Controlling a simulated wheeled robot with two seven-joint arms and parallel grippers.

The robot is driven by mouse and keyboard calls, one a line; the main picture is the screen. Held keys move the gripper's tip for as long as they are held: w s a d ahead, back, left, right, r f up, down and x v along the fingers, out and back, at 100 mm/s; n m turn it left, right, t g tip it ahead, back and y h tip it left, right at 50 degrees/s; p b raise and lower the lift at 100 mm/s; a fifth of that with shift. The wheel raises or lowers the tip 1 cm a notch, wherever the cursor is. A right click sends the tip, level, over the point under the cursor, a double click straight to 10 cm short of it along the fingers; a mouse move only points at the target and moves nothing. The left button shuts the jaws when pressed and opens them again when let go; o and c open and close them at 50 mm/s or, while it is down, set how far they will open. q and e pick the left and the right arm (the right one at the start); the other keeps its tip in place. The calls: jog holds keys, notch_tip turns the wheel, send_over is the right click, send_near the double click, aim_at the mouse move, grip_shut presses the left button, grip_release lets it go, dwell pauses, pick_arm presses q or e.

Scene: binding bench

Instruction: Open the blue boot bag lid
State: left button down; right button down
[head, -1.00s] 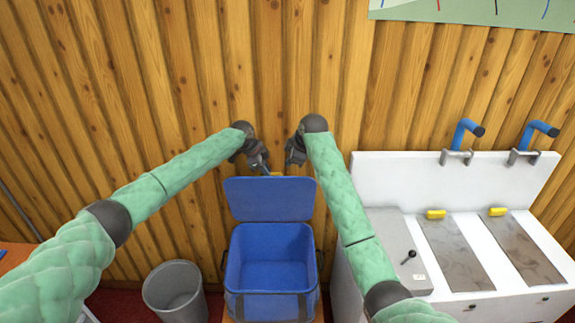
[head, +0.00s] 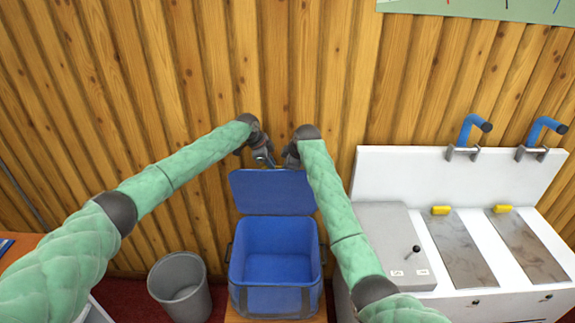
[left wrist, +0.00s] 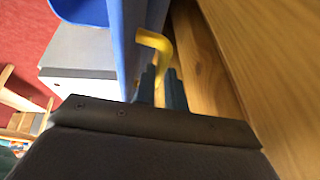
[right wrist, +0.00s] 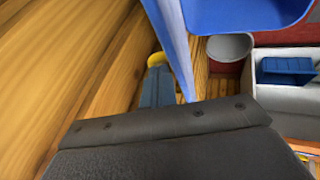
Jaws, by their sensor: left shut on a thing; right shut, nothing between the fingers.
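The blue boot bag (head: 239,287) stands with its inside exposed. Its lid (head: 272,192) is raised, roughly upright, at the bag's back edge near the wooden wall. My left gripper (head: 266,160) is at the lid's top edge. In the left wrist view its fingers (left wrist: 161,88) are shut on a yellow tab (left wrist: 153,42) beside the blue lid (left wrist: 128,40). My right gripper (head: 291,162) is close beside the left one. In the right wrist view its fingers (right wrist: 159,88) are shut and empty; part of the yellow tab (right wrist: 155,60) shows just beyond them, beside the lid (right wrist: 172,45).
A grey bin (head: 180,287) stands left of the bag. A white bench unit (head: 434,175) with blue handles (head: 473,127) and yellow blocks (head: 440,210) stands close on the right. The wooden wall (head: 190,80) is right behind the lid and both grippers.

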jog(key=shift+w+r, duration=0.2)
jog(key=shift+w, duration=0.9)
pick_arm(q)
jog(key=c, duration=1.5)
grip_release()
jog(key=shift+o, duration=0.2)
